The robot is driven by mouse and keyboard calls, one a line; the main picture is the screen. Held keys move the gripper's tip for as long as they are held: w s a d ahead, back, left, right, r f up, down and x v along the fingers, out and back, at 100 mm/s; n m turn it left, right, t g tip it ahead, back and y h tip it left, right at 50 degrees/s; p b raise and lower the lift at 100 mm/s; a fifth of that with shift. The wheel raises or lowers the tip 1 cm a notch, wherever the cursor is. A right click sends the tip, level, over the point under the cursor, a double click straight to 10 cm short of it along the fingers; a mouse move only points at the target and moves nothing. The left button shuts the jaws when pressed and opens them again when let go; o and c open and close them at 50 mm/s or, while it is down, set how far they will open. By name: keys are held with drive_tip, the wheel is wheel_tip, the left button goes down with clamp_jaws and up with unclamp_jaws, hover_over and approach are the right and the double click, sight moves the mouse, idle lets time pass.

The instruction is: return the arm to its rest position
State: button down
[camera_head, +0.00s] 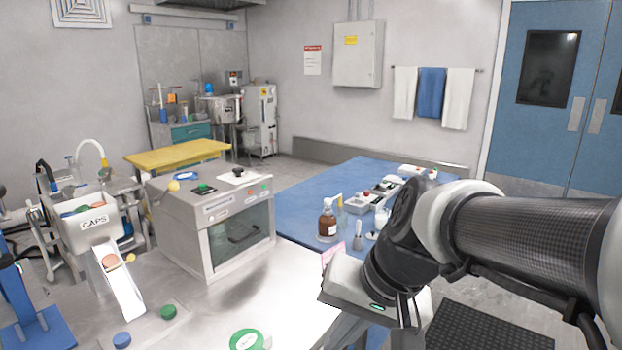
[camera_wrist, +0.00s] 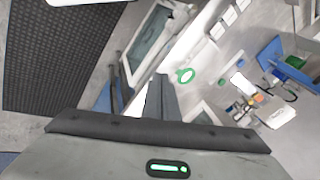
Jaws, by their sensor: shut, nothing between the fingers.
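My arm reaches in from the right edge in the head view, and its wrist is bent down over the gap beside the steel counter (camera_head: 225,305). My gripper (camera_head: 408,312) hangs at the arm's end, right of the counter's corner, and holds nothing I can see. In the wrist view the dark fingers of my gripper (camera_wrist: 160,92) are together and empty. A grey box machine (camera_head: 178,235) with a dark window and a black knob stands on the counter, apart from my gripper.
A blue table (camera_head: 315,188) behind the counter carries a brown bottle (camera_head: 327,222) and small instruments, close to my wrist. A white CAPS hopper (camera_head: 88,232) with a chute stands at left. A green-rimmed disc (camera_head: 246,340) lies at the counter's front. A black mat (camera_head: 485,328) covers floor at right.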

drive_tip(key=s+d+r+n+t+h, duration=0.1)
drive_tip(key=s+d+h, duration=0.15)
drive_tip(key=d, duration=0.25)
drive_tip(key=s+d+r+n+t+h, duration=0.1)
drive_tip(key=s+d+r+t, duration=0.15)
drive_tip(key=d, duration=0.25)
wheel_tip(320, 180, up, 15)
drive_tip(key=g+p, duration=0.1)
drive_tip(key=p, duration=1.5)
drive_tip(key=shift+s, duration=0.2)
